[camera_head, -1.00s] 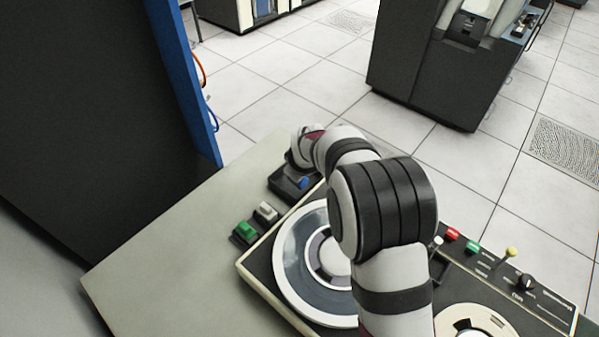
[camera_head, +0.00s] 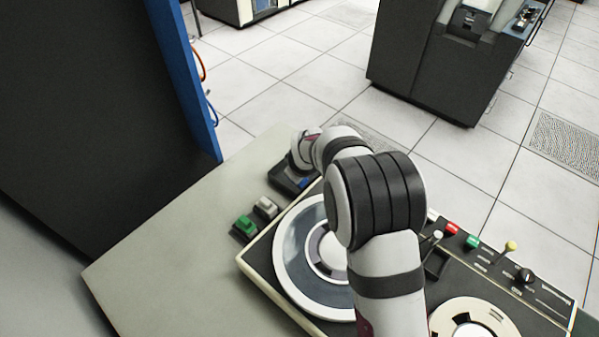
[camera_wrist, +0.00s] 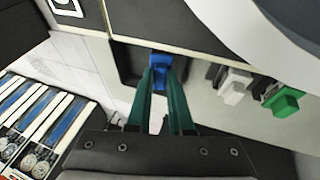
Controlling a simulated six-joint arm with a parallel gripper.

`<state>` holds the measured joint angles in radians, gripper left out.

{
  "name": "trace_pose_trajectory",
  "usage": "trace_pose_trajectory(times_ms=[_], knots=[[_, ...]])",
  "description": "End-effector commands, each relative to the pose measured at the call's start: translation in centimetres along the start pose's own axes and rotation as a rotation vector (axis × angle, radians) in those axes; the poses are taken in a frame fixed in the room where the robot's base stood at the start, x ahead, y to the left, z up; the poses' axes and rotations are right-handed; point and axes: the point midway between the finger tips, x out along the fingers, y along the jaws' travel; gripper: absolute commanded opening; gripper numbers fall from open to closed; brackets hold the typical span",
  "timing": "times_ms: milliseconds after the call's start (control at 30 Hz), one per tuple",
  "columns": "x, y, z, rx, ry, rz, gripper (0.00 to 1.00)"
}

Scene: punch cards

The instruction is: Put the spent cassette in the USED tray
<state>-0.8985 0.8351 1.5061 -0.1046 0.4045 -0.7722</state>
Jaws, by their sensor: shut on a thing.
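A small blue block (camera_wrist: 158,64), which I take for the cassette, is between the fingertips of my gripper (camera_wrist: 160,75) in the wrist view. The teal fingers are shut on it. A dark, shallow tray (camera_wrist: 128,62) lies around and below it; I cannot tell whether the block touches its floor. In the head view the dark tray (camera_head: 279,181) is at the table's far edge, with a bit of blue (camera_head: 304,183) showing. My wrist hides much of it there. No USED label is readable.
A green block (camera_head: 244,225) and a white block (camera_head: 266,207) sit on dark bases beside the tray. A reel deck (camera_head: 255,265) with knobs and levers is to the right. The table's left part (camera_head: 170,260) is clear. A blue-edged dark cabinet (camera_head: 190,90) stands at left.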

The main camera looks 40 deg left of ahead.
Motion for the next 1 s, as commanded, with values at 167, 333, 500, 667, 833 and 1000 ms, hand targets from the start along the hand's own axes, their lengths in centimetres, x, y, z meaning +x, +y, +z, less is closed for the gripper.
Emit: trace_pose_trajectory(times_ms=[167,333,500,667,833,1000], knots=[[-0.01,-0.01,0.02,0.0,0.0,0.0,0.0],[-0.01,-0.02,0.03,0.0,-0.001,0.0,0.0],[0.16,-0.08,0.12,0.0,-0.001,-0.001,0.0],[0.2,-0.09,0.13,0.0,-0.001,-0.001,0.42],[0.19,-0.08,0.11,0.0,-0.001,-0.001,0.54],[0.19,-0.09,0.11,0.0,-0.001,-0.001,0.43]])
